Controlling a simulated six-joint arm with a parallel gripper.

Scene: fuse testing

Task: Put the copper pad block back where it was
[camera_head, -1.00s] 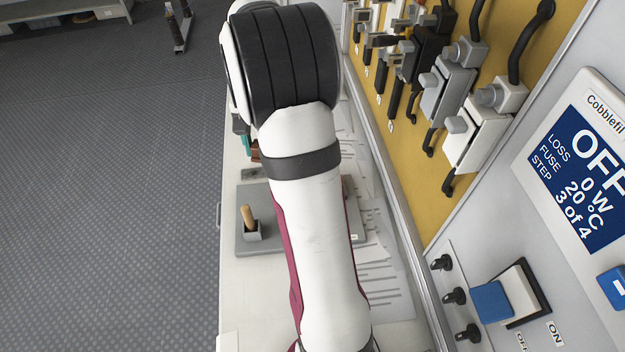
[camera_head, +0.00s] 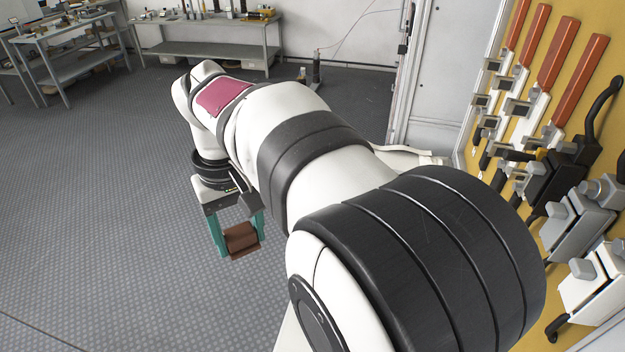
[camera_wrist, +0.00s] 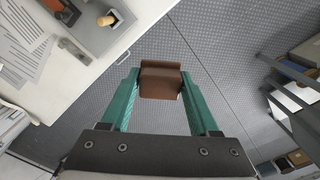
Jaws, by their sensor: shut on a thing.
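The copper pad block (camera_head: 241,240) is a reddish-brown block. My gripper (camera_head: 238,228) is shut on it, with one teal finger on each side, and holds it over the open floor to the left of the bench. In the wrist view the block (camera_wrist: 160,80) sits between the fingertips of my gripper (camera_wrist: 159,84). In the wrist view a grey tray (camera_wrist: 105,38) lies on the white bench at the upper left. A small wooden-handled tool (camera_wrist: 107,20) stands on it. In the head view my arm hides most of the bench.
The white bench (camera_wrist: 88,78) holds printed sheets (camera_wrist: 25,45) and a dark orange-brown item (camera_wrist: 60,8) beside the tray. A yellow panel (camera_head: 520,60) with switches and red handles stands at the right. Metal tables (camera_head: 205,40) stand far back. The floor around the block is clear.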

